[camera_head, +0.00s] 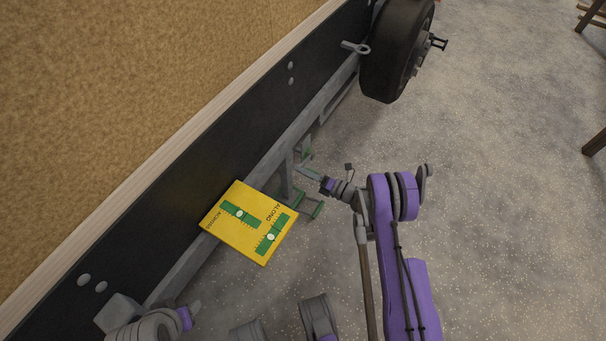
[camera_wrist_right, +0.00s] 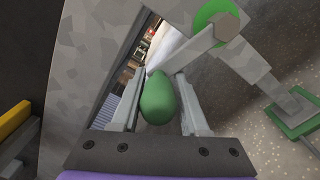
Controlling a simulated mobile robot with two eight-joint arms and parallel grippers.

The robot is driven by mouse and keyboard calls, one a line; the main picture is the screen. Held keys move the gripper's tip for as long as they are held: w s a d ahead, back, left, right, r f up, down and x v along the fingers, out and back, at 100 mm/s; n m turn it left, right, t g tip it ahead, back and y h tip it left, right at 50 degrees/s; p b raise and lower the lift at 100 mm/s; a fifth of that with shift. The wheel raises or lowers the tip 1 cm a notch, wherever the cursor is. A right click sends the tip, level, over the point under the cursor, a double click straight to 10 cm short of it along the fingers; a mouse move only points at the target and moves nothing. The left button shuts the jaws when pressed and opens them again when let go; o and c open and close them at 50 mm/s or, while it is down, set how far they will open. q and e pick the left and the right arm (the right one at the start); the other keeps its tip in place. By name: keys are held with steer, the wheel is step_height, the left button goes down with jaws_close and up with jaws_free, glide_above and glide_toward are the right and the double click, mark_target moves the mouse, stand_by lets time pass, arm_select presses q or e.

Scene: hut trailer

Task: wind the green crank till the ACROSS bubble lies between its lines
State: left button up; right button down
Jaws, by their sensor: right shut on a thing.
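A yellow level board (camera_head: 250,250) lies by the trailer's side in the head view. Its ACROSS vial (camera_head: 230,207) is green with a pale bubble (camera_head: 239,213) near mid-vial. The lines are too small to tell whether the bubble lies between them. The ALONG vial (camera_head: 264,247) sits beside it. My right gripper (camera_head: 313,176) is at the crank, right of the board. In the right wrist view it is shut on the green crank knob (camera_wrist_right: 158,101), one finger on each side. The crank's green hub (camera_wrist_right: 212,22) shows above. My left gripper (camera_head: 193,312) is low at the left, its jaws unclear.
The trailer's dark side rail (camera_head: 200,165) runs diagonally beside the crank. A black wheel (camera_head: 397,50) stands beyond it. A green-edged foot (camera_wrist_right: 303,113) is close to the crank in the right wrist view.

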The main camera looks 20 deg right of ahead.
steer(key=shift+w+d+r, duration=0.2)
steer(key=shift+d+r, duration=0.1)
steer(key=shift+r, duration=0.15)
steer(key=shift+d+r, duration=0.1)
steer(key=shift+d, duration=0.05)
steer(key=c, duration=0.8)
jaws_free()
steer(key=shift+o, duration=1.4)
steer(key=shift+w, duration=0.1)
steer(key=shift+s, duration=0.25)
steer(key=p+v, duration=0.1)
steer(key=v, duration=0.9)
steer(key=shift+d+p, duration=0.2)
steer(key=shift+p, duration=0.15)
steer(key=shift+s, duration=0.15)
